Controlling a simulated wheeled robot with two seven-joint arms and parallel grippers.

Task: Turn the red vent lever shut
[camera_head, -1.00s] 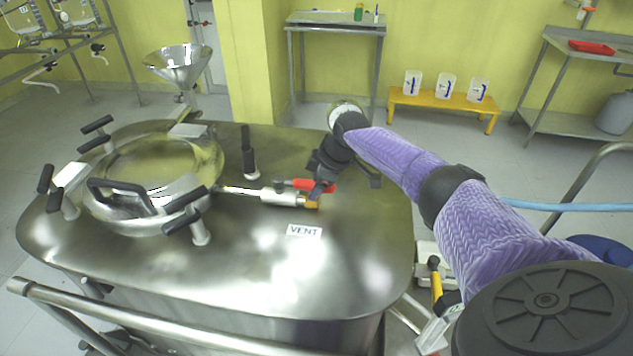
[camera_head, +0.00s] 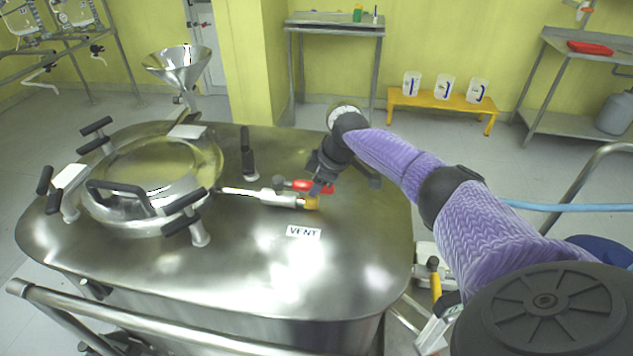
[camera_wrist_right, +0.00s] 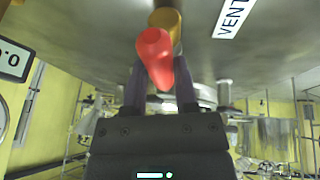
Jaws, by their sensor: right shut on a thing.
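The red vent lever (camera_head: 297,185) sits on the valve at the end of a short metal pipe (camera_head: 262,196) on the steel vessel lid, behind the VENT label (camera_head: 303,231). In the head view it lies roughly along the pipe. My right gripper (camera_head: 319,187) reaches down over the lever and partly hides it. In the right wrist view the red lever (camera_wrist_right: 156,60) lies between the two fingers (camera_wrist_right: 160,88), and the gripper is shut on it. A brass-yellow fitting (camera_head: 312,203) shows by the fingertips. My left gripper is not in view.
A round hatch (camera_head: 150,170) with black-handled clamps fills the left of the lid. A black handle (camera_head: 247,155) stands behind the pipe. A round gauge (camera_head: 343,113) is close behind my right wrist. The front of the lid (camera_head: 240,280) is clear.

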